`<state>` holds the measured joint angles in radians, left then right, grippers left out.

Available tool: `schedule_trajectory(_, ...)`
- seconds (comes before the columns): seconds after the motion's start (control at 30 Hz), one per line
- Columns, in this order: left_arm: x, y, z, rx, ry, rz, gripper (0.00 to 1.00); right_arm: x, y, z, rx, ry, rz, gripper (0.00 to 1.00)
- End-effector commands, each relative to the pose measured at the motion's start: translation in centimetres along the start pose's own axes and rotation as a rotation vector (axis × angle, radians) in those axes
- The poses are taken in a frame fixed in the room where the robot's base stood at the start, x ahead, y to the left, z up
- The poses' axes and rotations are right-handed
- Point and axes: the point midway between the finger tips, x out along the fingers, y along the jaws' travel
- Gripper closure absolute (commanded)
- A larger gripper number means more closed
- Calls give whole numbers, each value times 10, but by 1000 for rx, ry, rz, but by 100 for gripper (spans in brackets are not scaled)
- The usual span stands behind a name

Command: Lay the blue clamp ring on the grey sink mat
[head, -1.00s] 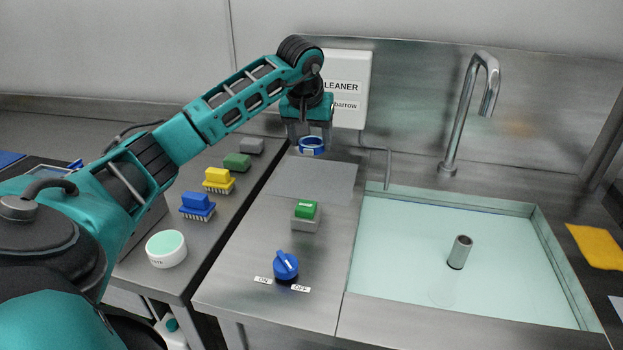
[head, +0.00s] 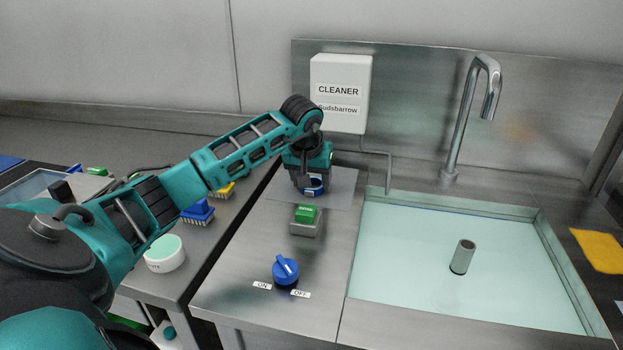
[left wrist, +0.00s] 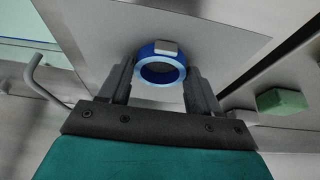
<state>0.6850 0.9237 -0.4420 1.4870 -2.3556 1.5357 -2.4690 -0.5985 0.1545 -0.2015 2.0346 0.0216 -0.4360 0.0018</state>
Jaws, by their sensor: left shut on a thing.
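My left gripper (head: 312,186) reaches down over the grey sink mat (head: 342,184) at the back of the steel counter. It is shut on the blue clamp ring (head: 314,191), which is partly hidden by the fingers in the head view. In the left wrist view the ring (left wrist: 161,83) sits between the two fingers (left wrist: 160,85), its pale grey clasp on the far side, with the mat (left wrist: 222,32) behind it. The ring is at or just above the mat; I cannot tell whether it touches. My right gripper is not in view.
A green-topped switch box (head: 306,220) stands in front of the mat, and a blue knob (head: 286,269) nearer the front edge. The water-filled sink (head: 410,270) with a grey standpipe (head: 462,257) lies right. The CLEANER box (head: 341,92) hangs behind.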

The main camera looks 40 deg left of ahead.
Motion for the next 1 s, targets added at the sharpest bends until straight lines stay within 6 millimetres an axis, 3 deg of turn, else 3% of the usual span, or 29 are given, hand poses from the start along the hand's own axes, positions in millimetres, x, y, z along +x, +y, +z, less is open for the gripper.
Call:
schedule_trajectory(0.03, 2, 0, 1, 0, 0, -1, 69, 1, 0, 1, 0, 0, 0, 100)
schedule_trajectory(0.07, 2, 0, 1, 0, 0, -1, 35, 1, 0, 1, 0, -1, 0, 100)
schedule_trajectory(0.3, 1, 0, 1, 0, 0, 0, 12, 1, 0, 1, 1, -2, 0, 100)
schedule_trajectory(0.67, -7, 0, -2, 1, 2, 0, 11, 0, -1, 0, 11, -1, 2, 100)
schedule_trajectory(1.0, -76, 0, -2, 1, 4, 0, 11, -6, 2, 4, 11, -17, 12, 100)
